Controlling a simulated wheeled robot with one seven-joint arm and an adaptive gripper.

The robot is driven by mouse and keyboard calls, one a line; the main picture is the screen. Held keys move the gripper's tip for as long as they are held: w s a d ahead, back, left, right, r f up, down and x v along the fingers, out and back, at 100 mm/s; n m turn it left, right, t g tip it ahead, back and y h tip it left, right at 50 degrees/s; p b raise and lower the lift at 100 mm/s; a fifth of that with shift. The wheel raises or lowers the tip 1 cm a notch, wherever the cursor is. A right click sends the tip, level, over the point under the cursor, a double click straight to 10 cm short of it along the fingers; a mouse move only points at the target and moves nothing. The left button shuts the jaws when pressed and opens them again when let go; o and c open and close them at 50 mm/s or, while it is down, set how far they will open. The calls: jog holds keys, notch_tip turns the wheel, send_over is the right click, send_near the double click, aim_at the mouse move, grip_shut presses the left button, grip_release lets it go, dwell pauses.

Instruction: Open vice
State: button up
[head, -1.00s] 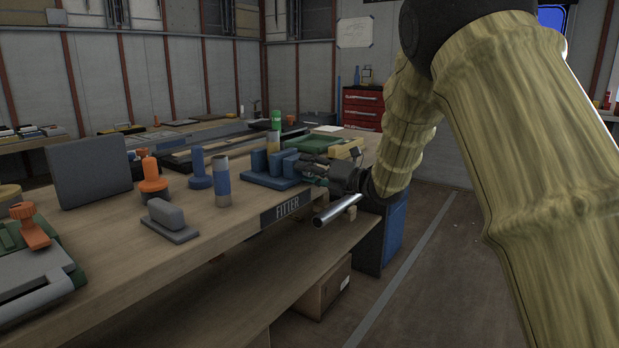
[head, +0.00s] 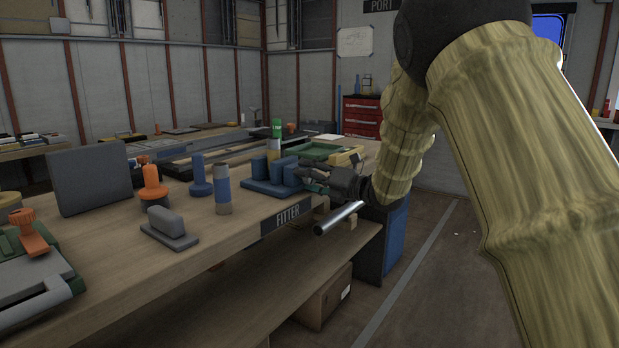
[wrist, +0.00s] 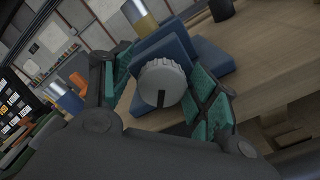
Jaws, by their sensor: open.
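The blue vice (head: 262,187) stands on the wooden bench near its front edge, with upright blue blocks on a flat base. In the wrist view the blue vice (wrist: 165,48) lies behind a round grey ribbed knob (wrist: 161,82) with a black mark on its face. My gripper (head: 312,180) is at the right end of the vice. It also shows in the wrist view (wrist: 166,88), open, with its green-padded fingers on either side of the knob. I cannot tell whether the pads touch it. The knob is hidden in the head view.

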jog(key=shift+s+d+f, duration=0.1)
jog(key=shift+f, duration=0.1)
jog(key=v, duration=0.7)
jog(key=shift+s+d+r, duration=0.15)
jog(key=shift+s+d, duration=0.05)
jog(key=shift+d, duration=0.1)
jog(key=shift+a, duration=0.1)
